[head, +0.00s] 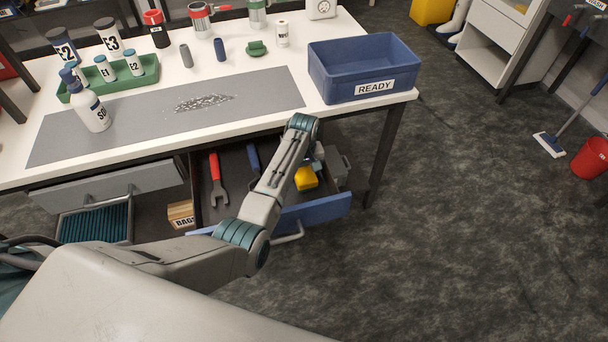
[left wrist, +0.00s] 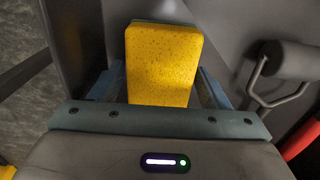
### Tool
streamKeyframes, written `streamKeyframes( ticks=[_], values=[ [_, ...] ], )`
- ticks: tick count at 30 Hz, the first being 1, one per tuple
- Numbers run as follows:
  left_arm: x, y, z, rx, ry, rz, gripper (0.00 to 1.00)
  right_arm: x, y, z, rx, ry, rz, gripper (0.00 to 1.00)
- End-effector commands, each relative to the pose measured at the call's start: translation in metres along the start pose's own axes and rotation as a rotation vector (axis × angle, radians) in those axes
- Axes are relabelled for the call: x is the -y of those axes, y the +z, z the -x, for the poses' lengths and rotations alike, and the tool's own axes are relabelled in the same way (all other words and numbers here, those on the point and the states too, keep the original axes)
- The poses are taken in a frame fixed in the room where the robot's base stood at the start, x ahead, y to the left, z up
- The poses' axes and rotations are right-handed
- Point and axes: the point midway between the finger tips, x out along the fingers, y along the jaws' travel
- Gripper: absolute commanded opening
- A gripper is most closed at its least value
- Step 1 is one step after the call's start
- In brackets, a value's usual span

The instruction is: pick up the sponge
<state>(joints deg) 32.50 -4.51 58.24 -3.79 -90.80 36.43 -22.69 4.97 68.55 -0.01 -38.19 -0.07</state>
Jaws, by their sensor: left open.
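The yellow sponge (head: 306,179) lies in the open drawer under the bench, partly covered by my left arm in the head view. In the left wrist view the sponge (left wrist: 163,65) stands out in the middle, with a thin green layer at its far edge. My left gripper (left wrist: 162,86) is open, with one blue-grey finger on each side of the sponge. I cannot tell whether the fingers touch it. In the head view the fingers are largely hidden behind my arm. My right gripper is in neither view.
The open drawer (head: 330,207) has a blue front and also holds a red wrench (head: 216,180) and a blue-handled tool (head: 253,158). A grey roller-like thing (left wrist: 290,60) lies right of the sponge. Above stand the white bench (head: 265,118) and blue READY bin (head: 363,66).

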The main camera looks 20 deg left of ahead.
Motion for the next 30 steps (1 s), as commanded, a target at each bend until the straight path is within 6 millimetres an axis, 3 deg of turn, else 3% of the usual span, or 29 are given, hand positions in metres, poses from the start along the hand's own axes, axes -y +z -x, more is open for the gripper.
streamKeyframes(
  ticks=[2, 7, 8, 17, 30],
  values=[
    [0.0, 0.0, 0.0, 0.0, 0.0, 0.0, 0.7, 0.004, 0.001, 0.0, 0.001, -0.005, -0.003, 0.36],
    [0.0, 0.0, 0.001, 0.0, 0.0, 0.0, 0.39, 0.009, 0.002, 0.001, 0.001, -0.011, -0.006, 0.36],
    [0.0, 0.0, 0.001, 0.0, 0.0, 0.0, 0.37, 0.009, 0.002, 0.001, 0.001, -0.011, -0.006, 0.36],
    [0.0, -0.001, 0.005, -0.001, 0.001, 0.0, 0.37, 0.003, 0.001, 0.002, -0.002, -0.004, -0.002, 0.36],
    [0.0, -0.001, 0.083, -0.002, 0.001, -0.001, 0.37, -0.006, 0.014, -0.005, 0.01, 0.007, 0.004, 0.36]
  ],
)
